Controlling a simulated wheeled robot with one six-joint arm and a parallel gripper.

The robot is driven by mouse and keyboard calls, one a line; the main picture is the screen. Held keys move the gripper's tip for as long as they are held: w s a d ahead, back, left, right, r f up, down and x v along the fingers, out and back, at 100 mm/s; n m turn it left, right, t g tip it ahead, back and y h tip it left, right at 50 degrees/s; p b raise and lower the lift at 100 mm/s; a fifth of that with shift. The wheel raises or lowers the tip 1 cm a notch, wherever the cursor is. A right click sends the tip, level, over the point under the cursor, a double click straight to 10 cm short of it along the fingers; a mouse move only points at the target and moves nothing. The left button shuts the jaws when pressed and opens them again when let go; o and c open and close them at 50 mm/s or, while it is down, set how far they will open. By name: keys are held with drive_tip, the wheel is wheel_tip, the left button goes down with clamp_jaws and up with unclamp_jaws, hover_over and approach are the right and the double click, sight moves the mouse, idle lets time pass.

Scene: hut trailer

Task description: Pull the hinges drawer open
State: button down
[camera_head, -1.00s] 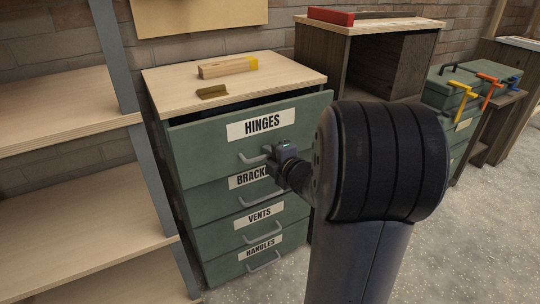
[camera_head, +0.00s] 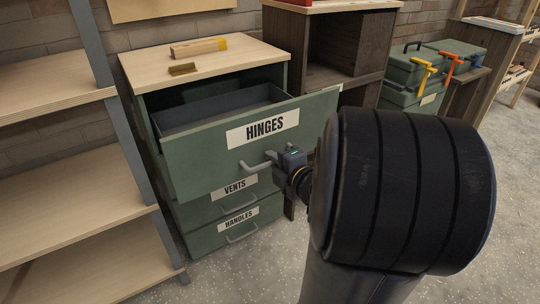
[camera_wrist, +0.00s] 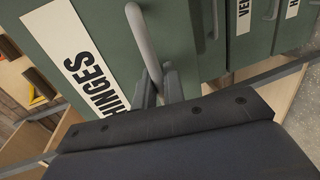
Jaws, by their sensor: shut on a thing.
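The hinges drawer (camera_head: 205,150) is the top green drawer of the cabinet, with a white HINGES label (camera_head: 262,128). It stands well out from the cabinet, and its grey inside (camera_head: 225,106) shows, with no contents visible. My gripper (camera_head: 277,159) is at the right part of the drawer's grey handle (camera_head: 256,164) and shut on it. In the wrist view the handle (camera_wrist: 143,42) runs down between the fingers (camera_wrist: 160,88), and the HINGES label (camera_wrist: 84,62) is beside it. My arm hides part of the drawer's right side in the head view.
The VENTS drawer (camera_head: 235,188) and HANDLES drawer (camera_head: 237,220) below are shut. A wooden block (camera_head: 198,47) and a small brown piece (camera_head: 182,69) lie on the cabinet top. Shelves (camera_head: 60,135) stand close on the left. Floor is open at the front.

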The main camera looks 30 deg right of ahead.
drive_tip(key=c, duration=1.6)
unclamp_jaws()
drive_tip(key=shift+o, duration=0.2)
drive_tip(key=p+v, duration=0.3)
drive_tip(key=v, duration=0.7)
drive_tip(key=shift+s+p, duration=0.3)
drive_tip(key=shift+s, duration=0.1)
drive_tip(key=shift+b+x, duration=1.85)
drive_tip(key=shift+x, duration=3.6)
drive_tip(key=shift+r, duration=0.1)
